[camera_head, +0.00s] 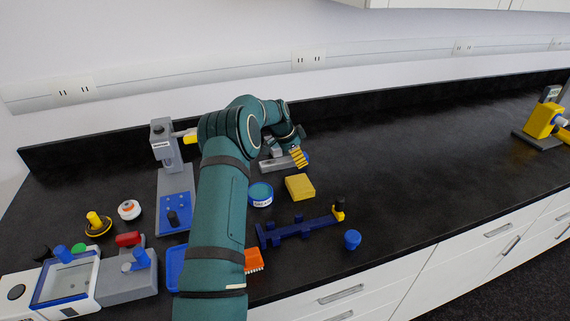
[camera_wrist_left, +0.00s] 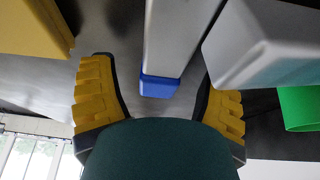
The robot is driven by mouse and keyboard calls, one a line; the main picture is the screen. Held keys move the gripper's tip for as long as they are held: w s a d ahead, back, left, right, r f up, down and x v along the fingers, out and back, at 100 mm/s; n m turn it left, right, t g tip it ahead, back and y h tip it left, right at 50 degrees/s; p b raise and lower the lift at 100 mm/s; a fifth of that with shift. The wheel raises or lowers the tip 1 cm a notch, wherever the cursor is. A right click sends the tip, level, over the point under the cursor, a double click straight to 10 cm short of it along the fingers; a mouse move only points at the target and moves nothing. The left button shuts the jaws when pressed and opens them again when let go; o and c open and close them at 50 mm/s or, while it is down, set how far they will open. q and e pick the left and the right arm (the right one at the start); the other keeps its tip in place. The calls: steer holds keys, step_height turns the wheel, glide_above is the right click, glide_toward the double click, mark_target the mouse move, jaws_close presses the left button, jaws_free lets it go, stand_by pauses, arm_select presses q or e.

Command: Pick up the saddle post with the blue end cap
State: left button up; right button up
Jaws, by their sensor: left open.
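The saddle post (camera_wrist_left: 180,35) is a light grey bar with a blue end cap (camera_wrist_left: 160,86) in the left wrist view. My left gripper (camera_wrist_left: 153,70) is open, with one yellow finger on each side of the capped end. The post looks apart from both fingers. In the head view my left gripper (camera_head: 298,156) is low over the counter at the grey piece, partly hiding it; a bit of blue shows beside the fingers. My right gripper is not in view.
A yellow block (camera_head: 300,187) and a round green-topped tin (camera_head: 260,194) stand close in front of the gripper. A dark blue rail (camera_head: 298,230) and a blue cylinder (camera_head: 352,240) lie nearer the edge.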

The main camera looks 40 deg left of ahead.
arm_select(q)
steer(key=shift+w+f, duration=0.2)
steer(key=shift+f, duration=0.25)
jaws_close()
steer(key=shift+r, duration=0.1)
